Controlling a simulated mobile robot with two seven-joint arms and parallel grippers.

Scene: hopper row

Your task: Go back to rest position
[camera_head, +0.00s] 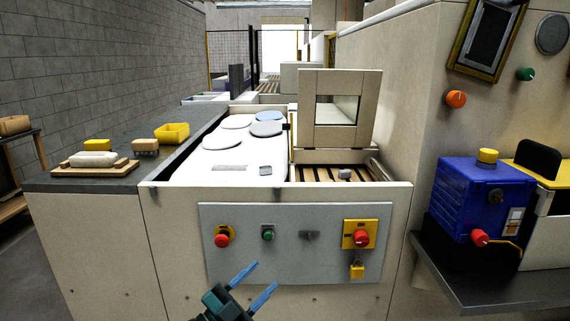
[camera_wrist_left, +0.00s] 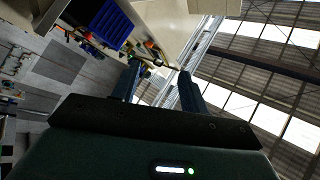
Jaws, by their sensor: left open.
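My left gripper (camera_head: 253,288) shows at the bottom of the head view, in front of the hopper's grey control panel (camera_head: 330,270). Its two blue fingers are spread apart with nothing between them. In the left wrist view the same open fingers (camera_wrist_left: 158,88) point away from the camera, again with nothing between them. The panel carries a red knob (camera_head: 222,240) on a yellow base, a green button (camera_head: 268,234), and a red switch (camera_head: 361,238) on a yellow plate. A yellow padlock (camera_head: 357,271) hangs below that switch. My right gripper shows in neither view.
A dark counter (camera_head: 60,184) at left holds a wooden board (camera_head: 70,170), brushes and a yellow bin (camera_head: 172,133). White material (camera_head: 215,160) with round discs fills the hopper. At right, a blue box (camera_head: 470,205) stands on a dark shelf (camera_head: 480,290). Floor shows at far left.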

